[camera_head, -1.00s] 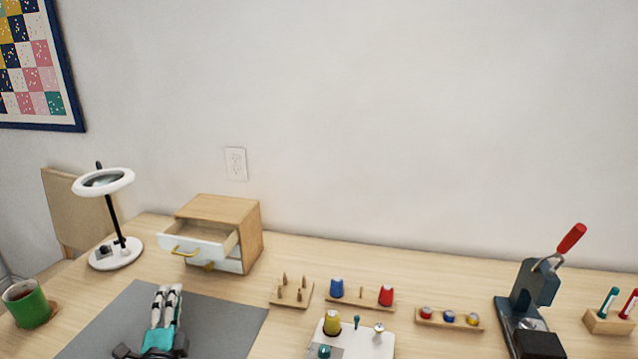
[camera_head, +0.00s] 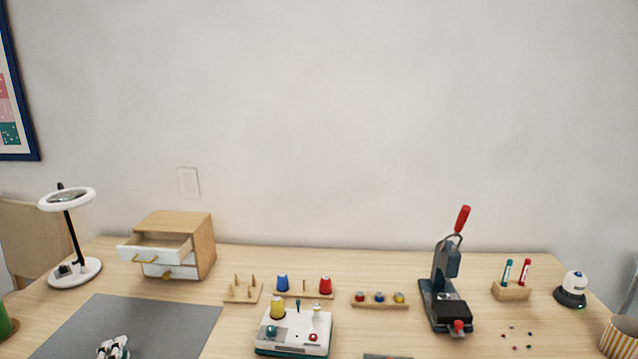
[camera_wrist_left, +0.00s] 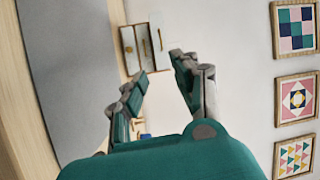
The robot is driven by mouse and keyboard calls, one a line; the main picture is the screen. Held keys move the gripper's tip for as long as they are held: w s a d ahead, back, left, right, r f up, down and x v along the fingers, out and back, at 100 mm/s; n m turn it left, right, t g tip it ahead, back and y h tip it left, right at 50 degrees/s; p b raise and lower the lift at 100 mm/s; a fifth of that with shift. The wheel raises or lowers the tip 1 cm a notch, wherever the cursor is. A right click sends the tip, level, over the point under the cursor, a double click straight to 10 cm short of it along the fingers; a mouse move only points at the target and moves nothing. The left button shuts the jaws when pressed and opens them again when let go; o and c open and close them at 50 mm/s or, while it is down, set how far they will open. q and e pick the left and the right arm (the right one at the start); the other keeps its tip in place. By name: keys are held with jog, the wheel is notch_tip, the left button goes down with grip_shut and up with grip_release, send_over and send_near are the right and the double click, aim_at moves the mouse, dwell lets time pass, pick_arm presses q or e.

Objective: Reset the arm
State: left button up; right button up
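My left gripper (camera_head: 113,347) shows at the bottom edge of the head view, its fingers over the grey mat (camera_head: 135,325); the rest of the arm is out of frame. In the left wrist view the same gripper (camera_wrist_left: 158,68) has its fingers spread, with nothing between them. My right gripper is in neither view. The small wooden cabinet (camera_head: 204,243) stands behind the mat, its top drawer (camera_head: 155,250) pulled out and its lower drawer less so. The cabinet's white drawer fronts (camera_wrist_left: 130,50) appear sideways beyond the fingers in the left wrist view.
A ring lamp (camera_head: 75,270) stands left. A white machine (camera_head: 293,335), spool racks (camera_head: 305,294), button holder (camera_head: 380,304), dark press (camera_head: 447,290), marker stand (camera_head: 511,292) and round dark-based device (camera_head: 571,291) run rightward. A striped cup (camera_head: 619,338) sits at the right edge. Mat's right half is clear.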

pick_arm(q)
jog(key=shift+s+f+n+g, duration=0.15)
jog(key=shift+f+n+g, duration=0.25)
jog(key=shift+f, duration=0.1)
jog(key=shift+s+f+n+g, duration=0.15)
jog(key=shift+f+n+g, duration=0.15)
jog(key=shift+f+n, duration=0.15)
jog(key=s+f+n, duration=0.1)
jog(key=s+d+f+n+g, duration=0.1)
jog(key=shift+s+g, duration=0.3)
jog(key=s+d+f+n+g+h, duration=0.35)
jog(key=s+d+f+g, duration=0.25)
jog(key=s+d, duration=0.45)
jog(key=s+d+f+n+g+h, duration=0.4)
jog(key=s+d, duration=0.3)
jog(key=s, duration=0.7)
notch_tip(320, 180, down, 24)
jog(key=s+m+g+p, duration=0.1)
jog(key=g+p, duration=0.1)
jog(key=g, duration=0.1)
jog(key=s+a+f+g+p, duration=0.1)
jog(key=s+a+f+p, duration=0.1)
jog(key=s+f, duration=1.3)
jog(key=shift+s+a+f+m+y, duration=0.3)
jog(key=shift+s+a, duration=0.25)
jog(key=shift+s, duration=0.55)
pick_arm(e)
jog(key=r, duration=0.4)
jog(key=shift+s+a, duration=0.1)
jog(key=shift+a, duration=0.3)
